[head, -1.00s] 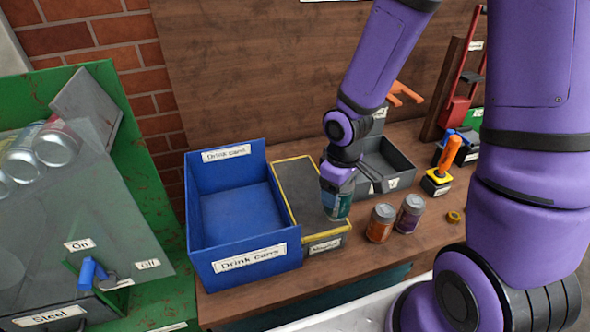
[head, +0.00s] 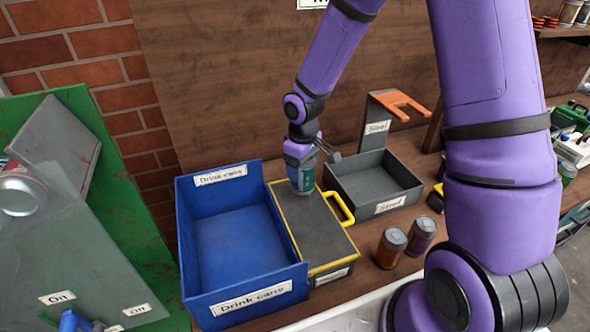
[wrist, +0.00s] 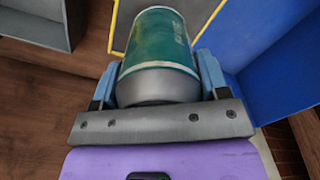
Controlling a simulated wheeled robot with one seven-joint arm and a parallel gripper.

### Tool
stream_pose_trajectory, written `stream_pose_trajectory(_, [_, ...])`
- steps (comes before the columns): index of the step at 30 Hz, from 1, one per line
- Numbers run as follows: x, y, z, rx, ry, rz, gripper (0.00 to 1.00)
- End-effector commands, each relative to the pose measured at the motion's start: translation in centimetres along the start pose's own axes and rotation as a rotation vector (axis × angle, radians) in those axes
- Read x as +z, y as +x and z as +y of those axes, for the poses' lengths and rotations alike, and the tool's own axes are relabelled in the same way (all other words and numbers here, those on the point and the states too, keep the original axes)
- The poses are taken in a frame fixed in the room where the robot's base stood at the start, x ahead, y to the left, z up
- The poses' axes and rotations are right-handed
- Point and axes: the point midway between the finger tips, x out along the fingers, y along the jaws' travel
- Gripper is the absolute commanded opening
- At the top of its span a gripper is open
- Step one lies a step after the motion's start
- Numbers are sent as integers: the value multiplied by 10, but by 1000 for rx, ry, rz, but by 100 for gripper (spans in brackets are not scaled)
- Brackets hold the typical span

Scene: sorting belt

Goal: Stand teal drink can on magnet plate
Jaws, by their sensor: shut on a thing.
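The teal drink can (head: 301,176) is held in my gripper (head: 300,160) at the back end of the magnet plate (head: 318,232). The plate is dark grey with a yellow rim and a yellow handle on its right. The can looks roughly upright; I cannot tell whether its base touches the plate. In the wrist view the teal can (wrist: 157,45) sits between the two blue fingers of my gripper (wrist: 158,78), its silver end towards the palm. Part of the plate's yellow edge (wrist: 116,28) shows beyond it.
A blue drink cans bin (head: 232,225) stands left of the plate. A grey steel tray (head: 372,180) with an orange fork (head: 400,104) is at its right. An orange can (head: 390,248) and a purple can (head: 420,236) stand to the front right.

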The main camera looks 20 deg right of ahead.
Motion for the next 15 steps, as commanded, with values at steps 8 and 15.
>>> stream_pose_trajectory(8, [-29, 3, 13, 0, 1, -1, 46])
stream_pose_trajectory(15, [-37, 17, 17, -2, -2, -4, 46])
